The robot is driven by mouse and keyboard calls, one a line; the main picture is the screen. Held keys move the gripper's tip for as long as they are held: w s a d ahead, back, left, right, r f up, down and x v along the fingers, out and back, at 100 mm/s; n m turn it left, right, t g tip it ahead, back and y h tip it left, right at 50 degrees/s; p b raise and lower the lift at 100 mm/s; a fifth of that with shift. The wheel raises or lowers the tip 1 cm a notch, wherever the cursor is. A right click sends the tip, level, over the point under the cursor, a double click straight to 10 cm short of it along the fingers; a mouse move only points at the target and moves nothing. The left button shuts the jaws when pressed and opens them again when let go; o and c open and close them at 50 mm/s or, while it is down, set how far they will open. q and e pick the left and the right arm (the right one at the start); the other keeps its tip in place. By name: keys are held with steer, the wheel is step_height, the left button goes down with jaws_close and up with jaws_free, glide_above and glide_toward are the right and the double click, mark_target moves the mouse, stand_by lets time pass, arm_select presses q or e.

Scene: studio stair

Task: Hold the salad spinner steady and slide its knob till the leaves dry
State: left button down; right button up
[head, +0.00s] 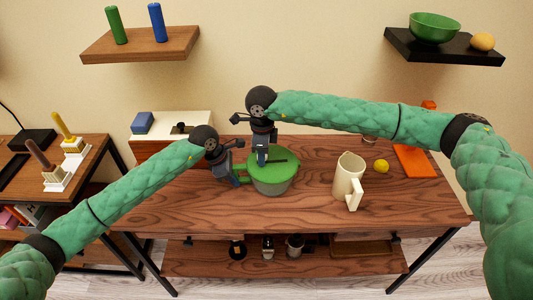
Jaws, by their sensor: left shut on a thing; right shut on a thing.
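The salad spinner (273,185) stands upright on the wooden table, with a green lid (284,172) and a pale grey-green bowl. My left gripper (236,181) comes in from the left and is shut on the spinner's left side, at a green part near the rim. My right gripper (262,162) reaches down from above the lid and is shut on the knob, which the fingers mostly hide. A dark bar lies across the lid beside the fingers. The leaves inside are hidden by the lid and bowl wall.
A cream pitcher (347,180) stands right of the spinner on the table (310,213). A lemon (381,166) and an orange board (413,161) lie farther right. A white-topped box unit (172,122) is behind left. The table's front is clear.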

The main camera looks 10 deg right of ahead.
mark_target(284, 161)
stand_by(0.3)
steer(key=shift+d, duration=3.55)
steer(key=shift+a, duration=3.55)
steer(key=shift+d, duration=0.1)
steer(key=shift+d, duration=3.45)
steer(key=o, duration=1)
